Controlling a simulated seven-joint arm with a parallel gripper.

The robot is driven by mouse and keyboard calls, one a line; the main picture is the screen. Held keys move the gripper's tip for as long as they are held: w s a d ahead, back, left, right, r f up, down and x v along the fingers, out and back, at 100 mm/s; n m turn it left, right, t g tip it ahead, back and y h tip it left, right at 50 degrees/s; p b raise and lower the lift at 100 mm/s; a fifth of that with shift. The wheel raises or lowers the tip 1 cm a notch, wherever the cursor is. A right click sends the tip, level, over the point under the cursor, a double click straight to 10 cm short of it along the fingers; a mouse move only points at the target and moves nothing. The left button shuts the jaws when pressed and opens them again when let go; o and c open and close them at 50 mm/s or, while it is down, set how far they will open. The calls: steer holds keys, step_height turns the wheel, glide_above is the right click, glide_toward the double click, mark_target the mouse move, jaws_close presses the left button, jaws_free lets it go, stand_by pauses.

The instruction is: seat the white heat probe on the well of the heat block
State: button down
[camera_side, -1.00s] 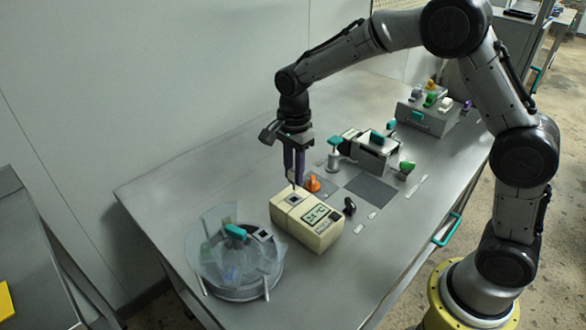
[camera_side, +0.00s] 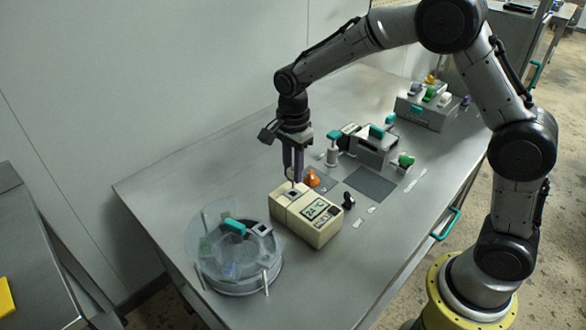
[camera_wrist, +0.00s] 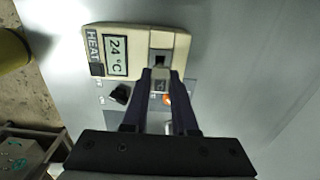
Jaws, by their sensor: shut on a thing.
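The beige heat block (camera_side: 318,222) stands on the steel table, its display reading 24 °C. It also shows in the wrist view (camera_wrist: 138,38). Its well (camera_side: 292,194) is the dark square opening at the block's left end; in the wrist view the well (camera_wrist: 160,58) lies just beyond my fingertips. My gripper (camera_side: 295,179) points straight down above the well, shut on the white heat probe (camera_side: 293,184). Only a small pale part of the probe shows between the fingers. I cannot tell whether its tip touches the well.
A round metal drum (camera_side: 237,279) with a clear lid and teal handle stands close at the left. An orange piece (camera_side: 312,178) and a black knob (camera_side: 348,201) are near the block. Behind are a grey fixture (camera_side: 372,152) and a rack (camera_side: 425,117). The table's left back is clear.

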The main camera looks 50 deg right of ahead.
mark_target(293, 183)
steer(key=shift+f, duration=2.2)
stand_by(1.9)
steer(key=shift+c, duration=1.1)
jaws_free()
steer(key=shift+r, duration=3.5)
